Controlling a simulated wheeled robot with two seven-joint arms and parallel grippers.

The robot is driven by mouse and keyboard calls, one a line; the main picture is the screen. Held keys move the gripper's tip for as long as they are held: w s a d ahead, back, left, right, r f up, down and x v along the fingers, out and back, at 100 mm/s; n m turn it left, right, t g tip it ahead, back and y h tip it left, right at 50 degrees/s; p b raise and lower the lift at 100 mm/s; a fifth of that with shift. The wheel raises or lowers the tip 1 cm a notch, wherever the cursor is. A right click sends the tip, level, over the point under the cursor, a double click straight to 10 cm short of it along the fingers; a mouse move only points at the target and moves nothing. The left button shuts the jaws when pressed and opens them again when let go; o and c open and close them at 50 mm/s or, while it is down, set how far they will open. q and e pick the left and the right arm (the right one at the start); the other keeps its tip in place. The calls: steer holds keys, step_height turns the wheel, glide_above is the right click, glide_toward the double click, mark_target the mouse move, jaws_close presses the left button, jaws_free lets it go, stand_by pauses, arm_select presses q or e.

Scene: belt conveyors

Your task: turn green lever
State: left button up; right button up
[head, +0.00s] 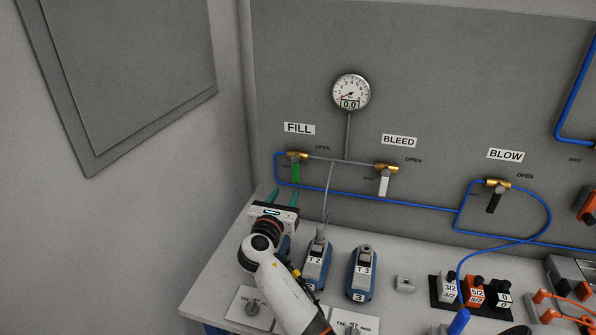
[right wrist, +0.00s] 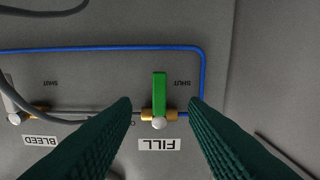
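The green lever (head: 295,172) hangs straight down from a brass valve (head: 297,155) on the grey panel, under the FILL label (head: 299,128). A pipe fitting with OPEN beside it runs to the right. In the right wrist view, which is upside down, the green lever (right wrist: 159,93) stands between my fingers, near a SHUT mark. My right gripper (head: 283,195) is open and empty, just below and in front of the lever. Its dark green fingertips (right wrist: 160,103) lie either side of the lever in the picture, with no contact visible. My left gripper is not in view.
A white BLEED lever (head: 384,184) and a black BLOW lever (head: 494,201) hang to the right. A gauge (head: 350,92) reads 0.0. Blue tubing (head: 400,205) crosses the panel. Blue devices T2 (head: 317,265) and T3 (head: 361,275) stand on the bench beside my right arm.

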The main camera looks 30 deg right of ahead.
mark_target(295, 176)
steer(key=x, duration=0.4)
steer(key=shift+w+d+r+p, duration=0.15)
steer(key=shift+d+r+p, duration=0.1)
steer(key=shift+r+p, duration=0.1)
steer(key=x, duration=0.4)
steer(key=shift+w+d+f, duration=0.25)
steer(key=shift+d+f, duration=0.05)
steer(key=shift+f, duration=0.05)
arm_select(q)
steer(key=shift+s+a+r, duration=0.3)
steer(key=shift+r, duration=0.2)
arm_select(e)
steer(key=shift+w+d, duration=0.4)
steer(key=shift+d, duration=0.05)
steer(key=shift+c, duration=0.2)
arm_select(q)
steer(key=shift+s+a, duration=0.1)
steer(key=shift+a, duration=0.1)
arm_select(e)
jaws_close()
